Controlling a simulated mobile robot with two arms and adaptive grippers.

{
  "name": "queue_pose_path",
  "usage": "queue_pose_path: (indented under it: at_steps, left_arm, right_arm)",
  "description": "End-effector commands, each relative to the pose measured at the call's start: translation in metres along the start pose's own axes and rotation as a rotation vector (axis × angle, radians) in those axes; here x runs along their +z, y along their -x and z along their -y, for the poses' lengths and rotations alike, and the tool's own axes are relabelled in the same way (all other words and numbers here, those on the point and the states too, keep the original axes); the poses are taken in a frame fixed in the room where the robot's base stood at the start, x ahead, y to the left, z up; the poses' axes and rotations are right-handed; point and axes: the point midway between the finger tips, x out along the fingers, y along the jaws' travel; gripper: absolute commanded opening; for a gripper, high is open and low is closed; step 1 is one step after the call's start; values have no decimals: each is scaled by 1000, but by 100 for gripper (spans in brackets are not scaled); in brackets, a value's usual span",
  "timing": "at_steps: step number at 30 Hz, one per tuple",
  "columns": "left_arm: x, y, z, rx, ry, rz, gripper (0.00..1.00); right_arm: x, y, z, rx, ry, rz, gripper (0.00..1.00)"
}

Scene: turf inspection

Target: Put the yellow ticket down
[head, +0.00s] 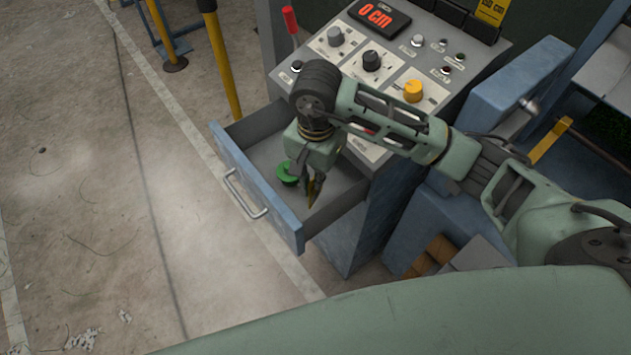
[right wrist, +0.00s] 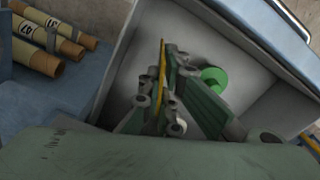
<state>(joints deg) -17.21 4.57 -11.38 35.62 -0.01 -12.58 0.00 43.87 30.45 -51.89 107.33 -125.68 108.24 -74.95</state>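The yellow ticket (head: 311,194) is seen nearly edge-on at the fingertips of my right gripper (head: 312,186), inside the open drawer (head: 255,192). In the right wrist view it is a thin yellow strip (right wrist: 163,75) pinched between the two fingers of my right gripper (right wrist: 164,62). The gripper points down over the drawer's grey floor. Whether the ticket touches that floor I cannot tell. My left gripper is not in view.
A green round object (head: 287,173) lies in the drawer beside the fingers; it also shows in the right wrist view (right wrist: 214,78). The control console (head: 400,55) with knobs stands behind. Labelled brown rolls (right wrist: 45,40) lie on a blue shelf outside the drawer.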

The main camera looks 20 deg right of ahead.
Motion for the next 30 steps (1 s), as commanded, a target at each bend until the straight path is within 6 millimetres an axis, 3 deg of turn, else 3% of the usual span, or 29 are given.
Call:
queue_pose_path:
  at_steps: [7, 20, 27, 30]
  left_arm:
    - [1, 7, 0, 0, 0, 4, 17]
    - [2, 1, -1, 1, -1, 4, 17]
    - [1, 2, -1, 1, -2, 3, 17]
    - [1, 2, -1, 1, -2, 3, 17]
  right_arm:
    - [1, -32, -1, 2, 1, 2, 0]
    - [0, -40, 0, 0, 3, 0, 0]
    - [0, -38, 0, 0, 2, 0, 22]
    - [0, -38, 0, 0, 2, 0, 23]
